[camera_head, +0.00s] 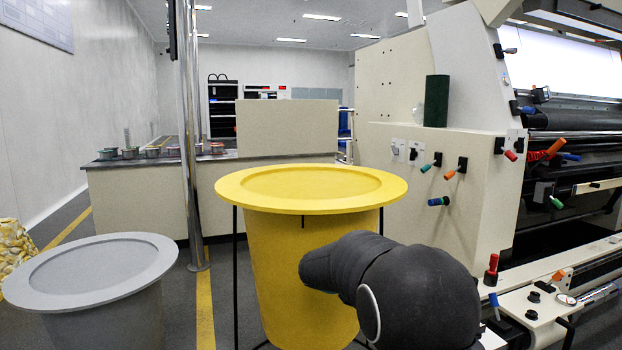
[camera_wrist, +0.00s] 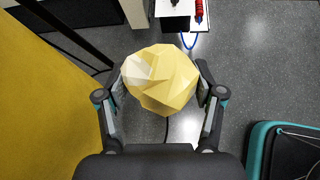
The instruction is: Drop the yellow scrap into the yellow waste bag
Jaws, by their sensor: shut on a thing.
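The yellow waste bag (camera_head: 300,270) stands in the middle of the head view, with a wide round yellow rim on a dark stand. Its side also fills the left of the wrist view (camera_wrist: 45,110). The yellow scrap (camera_wrist: 160,80), a faceted pale yellow lump, is between the fingers of my gripper (camera_wrist: 163,88) in the wrist view. My gripper is shut on it, with a finger on each side. The scrap is outside the bag, to the right of its wall in the wrist view. In the head view my arm hides part of the bag, and neither gripper nor scrap shows.
A grey round-rimmed bin (camera_head: 92,270) stands left of the yellow bag. A machine (camera_head: 450,185) with coloured knobs stands at the right. A metal pole (camera_head: 188,150) rises behind the bag. A teal-edged dark object (camera_wrist: 285,150) lies at the wrist view's lower right.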

